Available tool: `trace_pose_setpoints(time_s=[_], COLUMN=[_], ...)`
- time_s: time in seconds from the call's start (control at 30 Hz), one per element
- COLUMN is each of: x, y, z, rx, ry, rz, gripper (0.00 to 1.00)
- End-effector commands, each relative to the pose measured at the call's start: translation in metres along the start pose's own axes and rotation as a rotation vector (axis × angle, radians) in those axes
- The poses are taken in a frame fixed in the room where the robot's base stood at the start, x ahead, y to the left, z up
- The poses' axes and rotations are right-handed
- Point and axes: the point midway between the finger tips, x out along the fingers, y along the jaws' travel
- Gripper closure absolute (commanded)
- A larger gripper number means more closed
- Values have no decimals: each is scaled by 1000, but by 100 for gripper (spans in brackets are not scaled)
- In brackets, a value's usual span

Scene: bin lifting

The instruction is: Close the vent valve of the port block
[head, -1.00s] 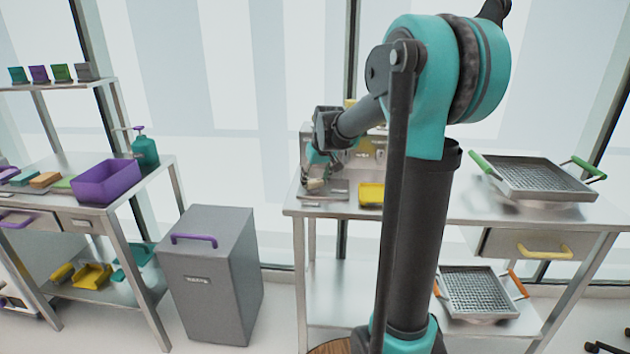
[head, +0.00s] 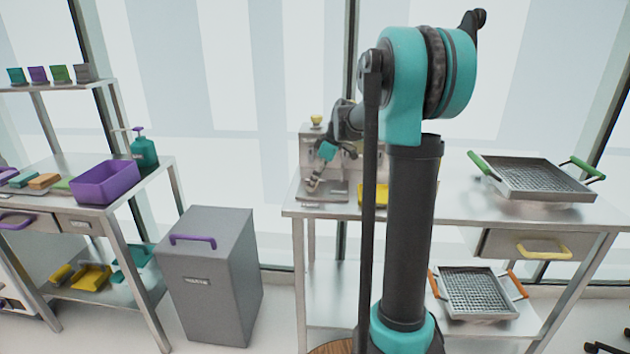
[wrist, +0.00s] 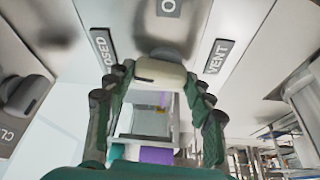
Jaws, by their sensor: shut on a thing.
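The port block (head: 310,146) stands on the steel bench at the back, partly hidden behind my arm. In the wrist view its face shows a VENT label (wrist: 220,57), a tilted CLOSED label (wrist: 102,48) and part of a label starting with O at the top. The vent valve (wrist: 160,72) has a cream end on a grey body and lies between my fingers. My gripper (wrist: 157,88) is shut on this valve, with a green finger on each side. The valve's exact angle is hard to read.
A second grey knob (wrist: 26,95) sits close on the left in the wrist view. A yellow tray (head: 373,194) lies on the bench near the block. A basket with green handles (head: 530,180) stands to the right. A grey bin (head: 207,275) stands on the floor.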

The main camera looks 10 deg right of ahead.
Motion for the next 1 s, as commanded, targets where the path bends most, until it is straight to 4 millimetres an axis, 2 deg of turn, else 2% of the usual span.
trace_pose_setpoints(time_s=[0.4,0.93,0.97,1.0], x=[0,0,0,0], y=[1,1,1,1], z=[0,0,0,0], rx=[-158,-177,-176,-176], ry=[0,-1,-1,-1], rz=[-64,-72,-72,-72], gripper=[76,76,43,38])
